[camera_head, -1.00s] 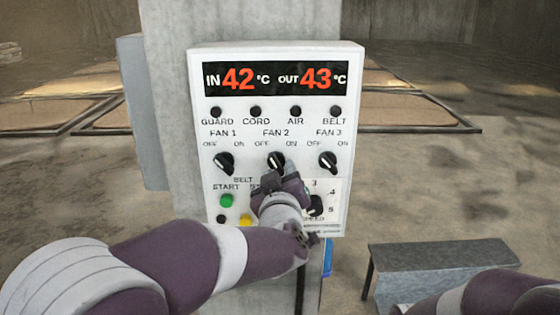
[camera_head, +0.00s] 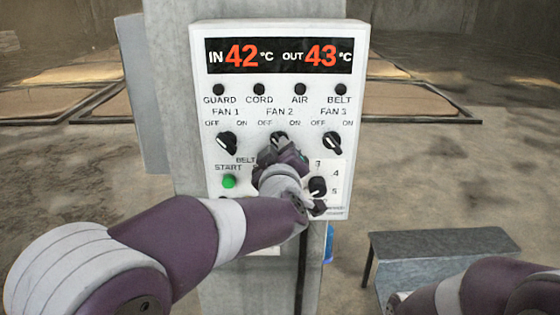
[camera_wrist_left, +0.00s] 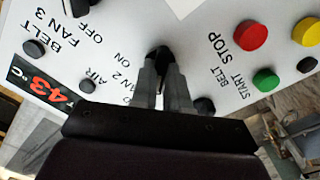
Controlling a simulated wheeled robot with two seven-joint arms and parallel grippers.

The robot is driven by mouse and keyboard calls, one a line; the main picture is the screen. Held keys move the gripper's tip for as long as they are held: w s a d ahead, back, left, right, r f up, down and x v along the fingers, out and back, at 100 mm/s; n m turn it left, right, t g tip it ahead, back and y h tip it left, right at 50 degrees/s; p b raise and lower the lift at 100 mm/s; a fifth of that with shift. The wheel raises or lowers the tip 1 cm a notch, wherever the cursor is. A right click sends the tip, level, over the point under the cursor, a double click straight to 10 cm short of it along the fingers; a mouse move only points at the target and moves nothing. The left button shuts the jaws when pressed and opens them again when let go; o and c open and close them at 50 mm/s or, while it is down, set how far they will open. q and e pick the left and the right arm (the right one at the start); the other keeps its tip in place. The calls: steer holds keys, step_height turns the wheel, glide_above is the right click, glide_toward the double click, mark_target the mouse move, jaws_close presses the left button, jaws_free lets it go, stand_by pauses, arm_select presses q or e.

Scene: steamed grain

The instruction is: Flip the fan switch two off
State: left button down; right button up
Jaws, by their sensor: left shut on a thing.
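The fan 2 switch (camera_head: 279,137) is a black rotary knob in the middle of the knob row on a white control panel (camera_head: 199,120). My left gripper (camera_head: 279,151) is at this knob and covers its lower part. In the left wrist view, the two grey fingers (camera_wrist_left: 160,72) are shut on the black fan 2 knob (camera_wrist_left: 160,52), one on each side. Which way the knob points is hard to tell. OFF is printed at its upper left and ON at its upper right in the head view. My right gripper is out of view.
The fan 1 knob (camera_head: 227,144) and fan 3 knob (camera_head: 333,144) sit on either side. The speed knob (camera_head: 317,187) and green start button (camera_head: 229,182) are below. A red stop button (camera_wrist_left: 251,36) shows in the wrist view. A grey bench (camera_head: 440,248) stands at lower right.

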arm_select(q)
steer(key=shift+r, duration=0.15)
steer(key=c, duration=1.1)
jaws_free()
steer(key=shift+a, duration=0.1)
steer(key=s+b, duration=0.3)
steer(key=s, duration=0.9)
steer(key=shift+s, duration=0.3)
